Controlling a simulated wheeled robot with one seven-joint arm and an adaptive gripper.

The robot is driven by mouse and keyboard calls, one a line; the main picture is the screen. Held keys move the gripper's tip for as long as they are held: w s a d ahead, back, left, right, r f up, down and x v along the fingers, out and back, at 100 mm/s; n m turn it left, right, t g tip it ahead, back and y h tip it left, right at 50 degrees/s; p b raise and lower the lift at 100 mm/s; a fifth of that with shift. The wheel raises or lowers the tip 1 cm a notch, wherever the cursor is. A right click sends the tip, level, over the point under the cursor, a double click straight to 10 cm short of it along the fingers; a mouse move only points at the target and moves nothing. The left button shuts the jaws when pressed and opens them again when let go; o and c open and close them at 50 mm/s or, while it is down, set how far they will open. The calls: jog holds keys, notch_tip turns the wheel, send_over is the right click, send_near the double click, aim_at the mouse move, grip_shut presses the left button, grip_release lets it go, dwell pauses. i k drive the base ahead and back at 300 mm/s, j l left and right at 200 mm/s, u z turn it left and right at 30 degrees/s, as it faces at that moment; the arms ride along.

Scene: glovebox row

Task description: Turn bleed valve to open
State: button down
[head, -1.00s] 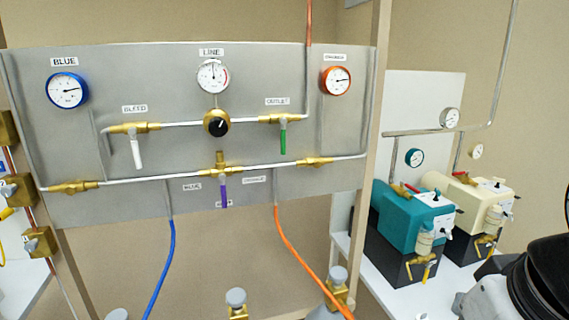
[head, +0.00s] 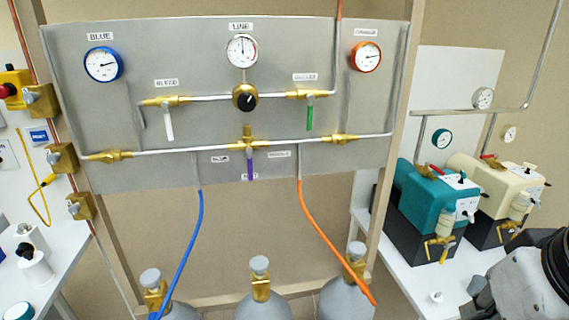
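The bleed valve (head: 167,102) is a brass fitting on the upper pipe of the grey panel, under a "BLEED" label. Its white lever (head: 168,123) hangs down, across the line of the horizontal pipe. The panel (head: 100,165) stands upright in front of me. My gripper is not in view; only a part of my arm (head: 525,285) shows at the lower right, well away from the valve.
The outlet valve with a green lever (head: 310,118), a black knob (head: 245,97) and a purple lever (head: 250,167) share the panel. Blue (head: 190,250) and orange (head: 325,237) hoses hang below, above gas cylinders (head: 262,305). Pumps (head: 437,197) stand on a right-hand bench.

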aim_at(165, 105)
jog(key=i+u, duration=0.2)
jog(key=u, duration=0.15)
jog(key=i+j+u, duration=0.1)
jog(key=u, duration=0.3)
jog(key=i+u, duration=0.35)
jog(key=k+l, duration=0.05)
jog(key=k, duration=0.05)
